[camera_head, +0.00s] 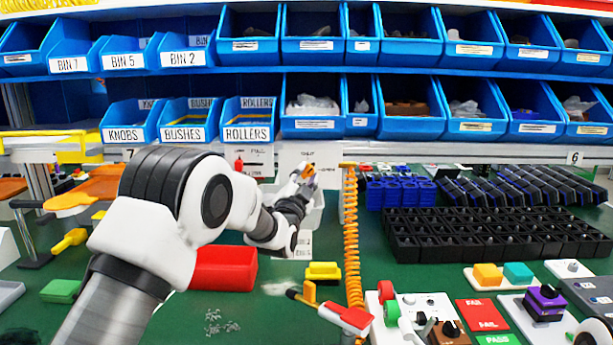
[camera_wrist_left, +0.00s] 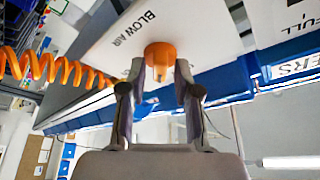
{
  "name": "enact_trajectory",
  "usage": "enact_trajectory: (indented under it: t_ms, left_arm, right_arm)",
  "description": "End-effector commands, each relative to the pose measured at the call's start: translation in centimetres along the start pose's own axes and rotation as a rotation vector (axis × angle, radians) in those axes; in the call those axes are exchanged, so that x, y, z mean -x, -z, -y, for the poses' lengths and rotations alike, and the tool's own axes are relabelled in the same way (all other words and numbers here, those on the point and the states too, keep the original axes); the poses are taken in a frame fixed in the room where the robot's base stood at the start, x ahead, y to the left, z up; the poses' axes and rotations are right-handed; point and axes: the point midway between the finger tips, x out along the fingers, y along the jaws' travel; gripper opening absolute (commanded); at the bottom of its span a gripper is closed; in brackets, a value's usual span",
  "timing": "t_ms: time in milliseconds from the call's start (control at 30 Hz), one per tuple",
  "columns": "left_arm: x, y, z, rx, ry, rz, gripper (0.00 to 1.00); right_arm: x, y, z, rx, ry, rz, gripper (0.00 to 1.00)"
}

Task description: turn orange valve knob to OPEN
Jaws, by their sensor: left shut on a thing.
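The orange valve knob (camera_wrist_left: 161,55) sits on a white panel (camera_wrist_left: 185,25) marked "BLOW AIR". In the head view the knob (camera_head: 308,171) shows small at the tip of my left arm, in front of the white panel below the blue bins. My left gripper (camera_wrist_left: 161,82) is shut on the knob, with one finger on each side of it; it also shows in the head view (camera_head: 303,180). The fingers hide the knob's sides. I cannot read an OPEN mark or tell the knob's setting.
A coiled orange hose (camera_head: 353,240) hangs just right of the panel. Blue bins (camera_head: 248,120) line the shelf above. A red bin (camera_head: 224,268), a yellow block (camera_head: 323,271) and a red-and-white tool (camera_head: 345,318) are on the green bench below. Black racks (camera_head: 480,235) fill the right.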

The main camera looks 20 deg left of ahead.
Motion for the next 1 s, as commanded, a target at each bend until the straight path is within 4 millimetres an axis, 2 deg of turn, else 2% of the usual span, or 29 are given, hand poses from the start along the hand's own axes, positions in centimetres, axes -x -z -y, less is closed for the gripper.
enact_trajectory:
  t_ms: [600, 1000]
  left_arm:
    - [-0.1, 0.2, 0.5, -0.526, -0.215, -0.001, 0.00]
    - [-0.2, 0.3, 0.6, -0.733, -0.298, -0.001, 0.00]
  right_arm:
    - [1.5, 0.0, 0.0, 0.000, 0.000, 0.000, 0.40]
    - [1.9, 0.0, 0.0, 0.000, 0.000, 0.000, 0.40]
